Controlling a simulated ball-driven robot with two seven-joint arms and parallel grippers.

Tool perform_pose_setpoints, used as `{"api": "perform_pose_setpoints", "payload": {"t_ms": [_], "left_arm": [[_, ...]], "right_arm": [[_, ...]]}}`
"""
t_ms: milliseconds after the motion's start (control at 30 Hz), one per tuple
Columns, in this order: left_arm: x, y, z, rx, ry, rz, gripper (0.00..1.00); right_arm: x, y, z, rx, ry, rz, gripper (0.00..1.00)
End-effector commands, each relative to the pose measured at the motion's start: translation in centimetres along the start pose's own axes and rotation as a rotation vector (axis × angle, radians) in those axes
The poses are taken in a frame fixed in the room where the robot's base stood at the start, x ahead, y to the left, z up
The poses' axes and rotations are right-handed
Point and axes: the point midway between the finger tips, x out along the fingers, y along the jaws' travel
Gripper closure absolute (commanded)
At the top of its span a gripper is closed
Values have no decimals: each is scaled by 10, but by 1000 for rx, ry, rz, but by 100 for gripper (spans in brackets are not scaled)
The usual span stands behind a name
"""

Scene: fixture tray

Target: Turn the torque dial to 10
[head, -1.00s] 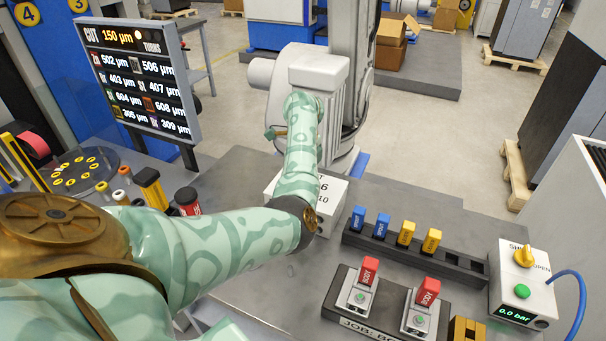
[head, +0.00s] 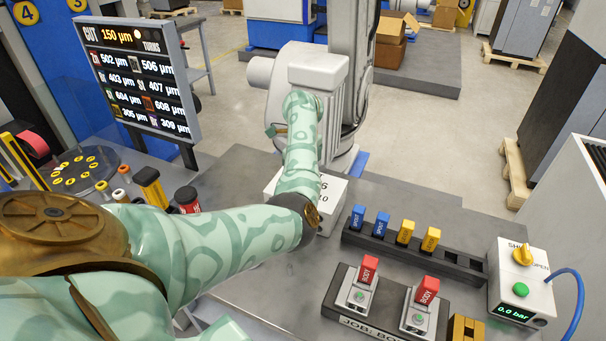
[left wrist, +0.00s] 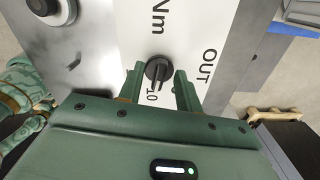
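The torque dial (left wrist: 158,70) is a small black knob on a white box marked "Nm" and "OUT" in the left wrist view. Its raised grip runs roughly toward the "10" mark just below it; the exact setting is hard to read. My left gripper (left wrist: 160,76) has its two green fingers apart, one on each side of the dial. Narrow gaps seem to show beside the knob; contact is unclear. In the head view the white box (head: 337,196) is partly hidden behind my left arm, which covers the dial and fingers. My right gripper is not seen.
A rack (head: 458,262) with blue and yellow blocks stands right of the box. Two red-topped fixtures sit on a dark job tray (head: 334,303) in front. A valve box (head: 505,284) with a blue hose is at right. A display (head: 142,75) stands at back left.

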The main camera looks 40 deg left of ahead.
Motion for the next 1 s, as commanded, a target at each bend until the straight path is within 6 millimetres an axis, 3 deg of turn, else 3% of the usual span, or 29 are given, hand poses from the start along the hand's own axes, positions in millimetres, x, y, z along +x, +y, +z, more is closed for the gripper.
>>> {"api": "perform_pose_setpoints", "payload": {"t_ms": [267, 700, 833, 1000], "left_arm": [[-12, 0, 0, -1, -2, -2, 65], [-125, -1, 0, -1, 1, -5, 65], [-147, -1, -1, -1, 2, -3, 65], [-162, -1, 0, 1, 1, -1, 65]], "right_arm": [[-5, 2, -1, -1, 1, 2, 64], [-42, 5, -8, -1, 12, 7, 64], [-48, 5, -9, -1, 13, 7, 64], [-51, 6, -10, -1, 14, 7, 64]]}}
